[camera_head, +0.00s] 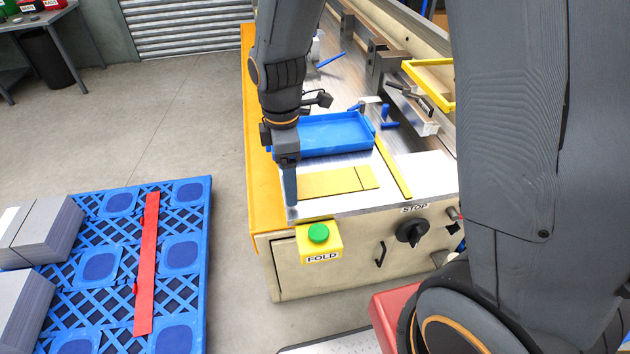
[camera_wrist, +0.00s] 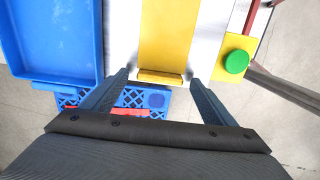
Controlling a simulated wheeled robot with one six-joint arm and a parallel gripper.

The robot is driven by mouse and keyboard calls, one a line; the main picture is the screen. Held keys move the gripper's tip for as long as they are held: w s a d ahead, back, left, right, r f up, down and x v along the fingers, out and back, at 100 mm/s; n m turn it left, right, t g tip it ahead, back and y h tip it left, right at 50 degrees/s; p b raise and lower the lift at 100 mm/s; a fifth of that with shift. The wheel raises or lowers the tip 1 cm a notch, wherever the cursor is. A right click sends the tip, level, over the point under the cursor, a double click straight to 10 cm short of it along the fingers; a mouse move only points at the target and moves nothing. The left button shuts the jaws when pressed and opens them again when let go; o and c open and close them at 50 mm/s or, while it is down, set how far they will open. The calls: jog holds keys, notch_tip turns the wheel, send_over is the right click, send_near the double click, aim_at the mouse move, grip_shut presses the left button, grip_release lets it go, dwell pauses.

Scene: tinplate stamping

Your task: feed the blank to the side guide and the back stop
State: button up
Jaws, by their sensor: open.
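A flat yellow piece, which looks like the blank (camera_head: 330,184), lies on the bright metal table top (camera_head: 300,212). A thin line crosses it near its right end. In the wrist view the yellow piece (camera_wrist: 168,35) runs upward from a small raised yellow lip (camera_wrist: 160,77). My gripper (camera_head: 291,200) points down at its left end. In the wrist view my gripper (camera_wrist: 158,78) is open, one finger on each side of the lip. A narrow yellow bar (camera_head: 393,166) lies right of the piece; I cannot tell whether it is the side guide or the back stop.
A blue tray (camera_head: 325,133) sits just behind the yellow piece. A green button (camera_head: 318,233) on a yellow FOLD box and a black STOP knob (camera_head: 412,233) are at the front. A blue pallet (camera_head: 180,215) with grey stacks stands left on the floor.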

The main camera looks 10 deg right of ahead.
jog(key=c, duration=1.1)
